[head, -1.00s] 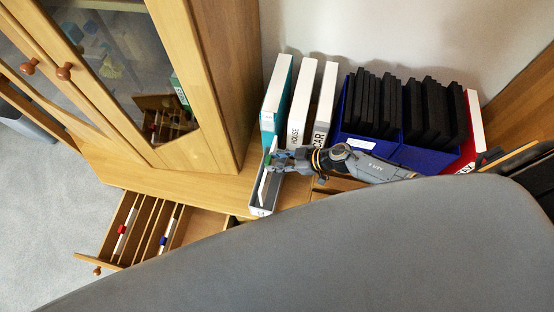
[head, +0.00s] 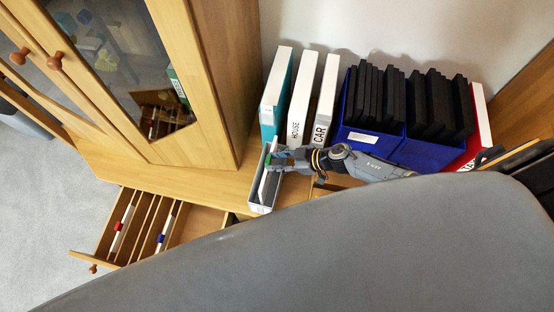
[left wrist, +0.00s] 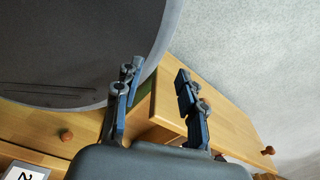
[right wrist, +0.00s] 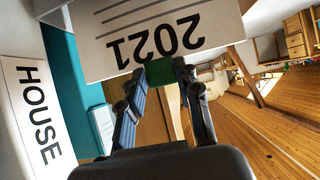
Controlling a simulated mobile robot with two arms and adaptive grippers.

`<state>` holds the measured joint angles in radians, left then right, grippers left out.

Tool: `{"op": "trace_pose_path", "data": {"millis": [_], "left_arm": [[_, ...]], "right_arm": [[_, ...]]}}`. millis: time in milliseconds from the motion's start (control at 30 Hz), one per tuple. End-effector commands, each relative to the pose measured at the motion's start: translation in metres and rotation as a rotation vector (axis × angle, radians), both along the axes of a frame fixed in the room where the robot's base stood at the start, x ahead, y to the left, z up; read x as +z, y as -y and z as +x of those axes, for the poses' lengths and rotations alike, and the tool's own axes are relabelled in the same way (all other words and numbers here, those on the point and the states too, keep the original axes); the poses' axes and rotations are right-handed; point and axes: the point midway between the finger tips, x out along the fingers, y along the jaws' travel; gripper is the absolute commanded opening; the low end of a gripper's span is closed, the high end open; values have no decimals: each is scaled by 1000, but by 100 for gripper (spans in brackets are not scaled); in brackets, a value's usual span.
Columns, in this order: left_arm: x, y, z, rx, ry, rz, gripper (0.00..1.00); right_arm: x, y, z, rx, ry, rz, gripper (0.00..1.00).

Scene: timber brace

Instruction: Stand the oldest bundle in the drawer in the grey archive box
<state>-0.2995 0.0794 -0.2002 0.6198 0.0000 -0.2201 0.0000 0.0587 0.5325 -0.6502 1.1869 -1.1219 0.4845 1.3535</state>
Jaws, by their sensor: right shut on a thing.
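The grey archive box (head: 263,209) stands on the cabinet top, left of the upright folders. My right gripper (head: 272,161) is shut on the green-clipped bundle at the box's upper end. The bundle is a pale sheet marked 2021 (right wrist: 155,40) in the right wrist view, gripped at its green clip (right wrist: 164,74). In the head view the bundle appears upright within the box; whether it touches the bottom is hidden. The open drawer (head: 100,250) holds a red-clipped bundle (head: 122,228) and a blue-clipped bundle (head: 165,228). My left gripper (left wrist: 157,78) is open and empty.
A teal folder (head: 273,95), white HOUSE (head: 299,95) and CAR (head: 325,100) folders, and blue boxes (head: 420,155) of black files stand along the wall. A glass-doored cupboard (head: 215,80) rises left of the box. My grey body covers the lower right.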

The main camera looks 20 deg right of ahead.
Motion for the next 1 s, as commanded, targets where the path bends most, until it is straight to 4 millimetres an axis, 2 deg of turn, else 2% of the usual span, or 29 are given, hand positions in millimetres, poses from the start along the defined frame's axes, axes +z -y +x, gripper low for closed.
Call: {"op": "trace_pose_path", "data": {"millis": [1000], "left_arm": [[-33, 0, 0, 0, 0, 0, 40]], "right_arm": [[-42, 0, 0, 0, 1, 1, 0]]}}
